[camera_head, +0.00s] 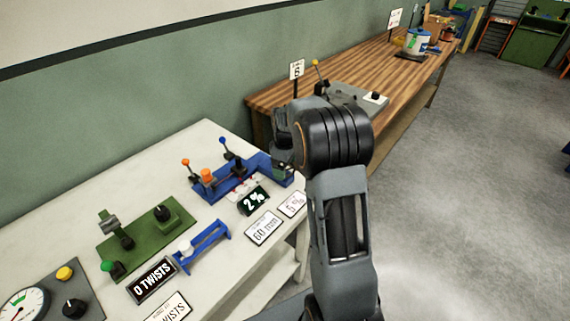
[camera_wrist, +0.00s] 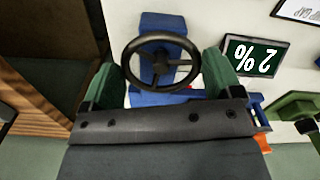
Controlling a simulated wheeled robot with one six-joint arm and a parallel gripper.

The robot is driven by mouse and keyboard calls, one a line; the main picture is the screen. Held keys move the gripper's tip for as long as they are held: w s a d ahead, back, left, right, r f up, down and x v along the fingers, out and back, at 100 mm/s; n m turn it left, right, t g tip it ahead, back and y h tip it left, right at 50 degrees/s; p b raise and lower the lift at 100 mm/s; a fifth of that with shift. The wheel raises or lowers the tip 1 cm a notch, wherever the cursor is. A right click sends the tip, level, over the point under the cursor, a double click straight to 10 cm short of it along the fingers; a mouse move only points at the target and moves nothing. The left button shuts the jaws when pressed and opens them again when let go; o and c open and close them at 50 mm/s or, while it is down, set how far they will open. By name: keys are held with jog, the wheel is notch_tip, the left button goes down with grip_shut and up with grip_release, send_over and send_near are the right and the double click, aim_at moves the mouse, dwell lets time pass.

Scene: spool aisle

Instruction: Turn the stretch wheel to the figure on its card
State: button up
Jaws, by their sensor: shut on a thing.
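The stretch wheel (camera_wrist: 158,42) is a black spoked handwheel on a blue mount, seen in the wrist view. My gripper (camera_wrist: 160,70) has its green-padded fingers on either side of the rim and is shut on it. In the head view my gripper (camera_head: 284,150) is at the right end of the blue bench device (camera_head: 210,187), and my arm hides the wheel. A dark display (camera_head: 254,200) reads 2 %; it shows upside down in the wrist view (camera_wrist: 254,56). A white card (camera_head: 293,205) beside it appears to read 5 %.
A white card (camera_head: 264,228) reads 60 mm. Orange and blue levers stand on the blue device. A green device (camera_head: 145,235) and a display (camera_head: 152,281) reading 0 TWISTS are to its left. A wooden bench (camera_head: 400,62) stands beyond; the floor (camera_head: 475,200) at right is clear.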

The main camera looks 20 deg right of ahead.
jog(key=m, duration=0.6)
jog(key=shift+a+p, duration=0.15)
jog(key=shift+p, duration=0.15)
jog(key=m, duration=0.5)
jog(key=shift+a+m, duration=0.1)
jog(key=shift+m, duration=0.2)
jog(key=o, duration=0.7)
jog(key=shift+o, duration=0.2)
jog(key=shift+r, duration=0.1)
notch_tip(320, 180, up, 14)
jog(key=shift+p, duration=0.35)
